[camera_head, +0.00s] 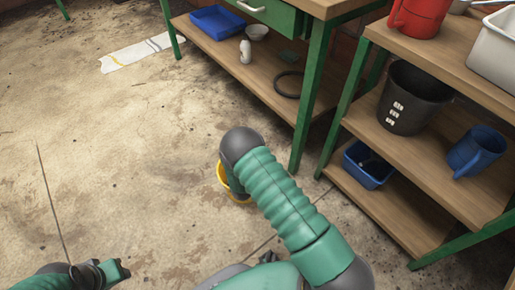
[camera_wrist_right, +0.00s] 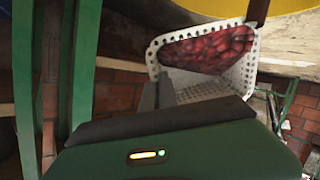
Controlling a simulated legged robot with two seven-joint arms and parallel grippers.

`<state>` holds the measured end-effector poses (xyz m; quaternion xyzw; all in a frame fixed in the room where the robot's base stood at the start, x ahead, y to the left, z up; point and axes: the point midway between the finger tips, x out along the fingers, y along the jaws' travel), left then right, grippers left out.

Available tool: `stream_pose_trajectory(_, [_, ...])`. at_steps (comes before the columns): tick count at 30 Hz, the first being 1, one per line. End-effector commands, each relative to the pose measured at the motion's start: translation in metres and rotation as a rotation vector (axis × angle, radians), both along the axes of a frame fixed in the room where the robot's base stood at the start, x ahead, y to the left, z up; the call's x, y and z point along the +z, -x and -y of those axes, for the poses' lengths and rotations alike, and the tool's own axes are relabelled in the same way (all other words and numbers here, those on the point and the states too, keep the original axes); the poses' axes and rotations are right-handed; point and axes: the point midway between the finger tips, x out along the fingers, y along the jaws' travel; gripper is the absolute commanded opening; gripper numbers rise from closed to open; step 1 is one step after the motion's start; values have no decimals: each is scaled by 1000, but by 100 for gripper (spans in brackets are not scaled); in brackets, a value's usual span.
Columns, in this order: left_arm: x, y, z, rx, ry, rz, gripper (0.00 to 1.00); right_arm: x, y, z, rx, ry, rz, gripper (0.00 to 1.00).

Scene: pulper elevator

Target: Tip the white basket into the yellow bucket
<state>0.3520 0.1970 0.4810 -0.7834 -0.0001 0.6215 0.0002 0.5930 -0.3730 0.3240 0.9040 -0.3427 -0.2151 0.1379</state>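The yellow bucket (camera_head: 222,178) stands on the concrete floor in the head view, mostly hidden behind my right arm. The white basket (camera_wrist_right: 245,72) is perforated and shows tilted in the right wrist view, with red fruit (camera_wrist_right: 210,50) inside. My right gripper (camera_wrist_right: 158,92) has its fingers together at the basket's near wall and appears shut on it. A yellow curved surface (camera_wrist_right: 215,15), likely the bucket, fills the top of that view beyond the basket. My left gripper (camera_head: 115,270) is at the bottom left of the head view, away from both; its jaw opening is unclear.
A green-framed bench (camera_head: 318,80) and a wooden shelf unit (camera_head: 400,200) stand at the right. They hold a black bucket (camera_head: 412,98), a blue jug (camera_head: 476,150), a blue bin (camera_head: 367,165) and a white tub (camera_head: 496,50).

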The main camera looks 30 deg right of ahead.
Motion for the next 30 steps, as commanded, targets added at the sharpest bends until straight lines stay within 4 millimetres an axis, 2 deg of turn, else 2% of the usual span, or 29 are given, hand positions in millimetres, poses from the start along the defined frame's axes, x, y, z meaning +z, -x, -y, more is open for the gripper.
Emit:
stream_pose_trajectory(1, [-13, 0, 0, 0, 0, 0, 36, -10, 2, -4, 4, 27, 18, 0])
stream_pose_trajectory(30, [-128, 0, 0, 0, 0, 0, 36, -25, 34, -43, 2, 512, 402, 0])
